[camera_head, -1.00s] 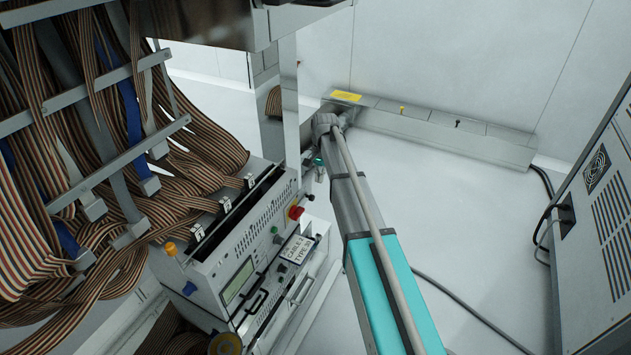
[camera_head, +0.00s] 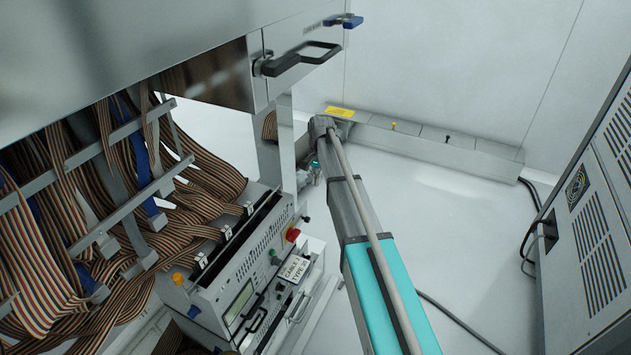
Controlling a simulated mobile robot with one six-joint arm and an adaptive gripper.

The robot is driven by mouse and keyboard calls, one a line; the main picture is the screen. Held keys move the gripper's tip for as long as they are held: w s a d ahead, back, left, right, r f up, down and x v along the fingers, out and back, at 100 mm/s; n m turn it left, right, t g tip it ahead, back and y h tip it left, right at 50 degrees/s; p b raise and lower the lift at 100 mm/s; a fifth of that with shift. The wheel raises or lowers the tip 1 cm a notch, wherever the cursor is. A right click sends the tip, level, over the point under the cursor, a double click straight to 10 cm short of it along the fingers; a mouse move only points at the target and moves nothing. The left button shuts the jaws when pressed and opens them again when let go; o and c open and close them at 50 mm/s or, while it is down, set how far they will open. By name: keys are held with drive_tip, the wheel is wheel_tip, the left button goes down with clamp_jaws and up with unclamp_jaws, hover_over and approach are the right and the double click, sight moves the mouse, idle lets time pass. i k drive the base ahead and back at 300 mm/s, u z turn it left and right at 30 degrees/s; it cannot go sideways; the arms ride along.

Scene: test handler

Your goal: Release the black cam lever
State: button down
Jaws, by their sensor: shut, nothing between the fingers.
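A black bar handle (camera_head: 300,58) is on the front of the overhead metal box at the top. A blue lever (camera_head: 343,20) sits at that box's upper right corner. I cannot tell for sure which part is the black cam lever. A small black knob (camera_head: 447,139) also stands on the low rail at the back. My arm reaches away from the lower right. My gripper (camera_head: 304,180) shows small at its far end, beside the metal post, well below the black handle. It is shut and empty, and its fingers are hard to make out.
The overhead metal box (camera_head: 120,50) fills the upper left. Striped ribbon cables (camera_head: 50,250) hang below it into a tester unit (camera_head: 235,265) with a red button. A vented cabinet (camera_head: 590,240) stands at the right. A dark cable (camera_head: 460,320) lies on the otherwise clear floor.

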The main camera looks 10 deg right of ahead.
sight(275, 66)
drive_tip(key=k, duration=0.95)
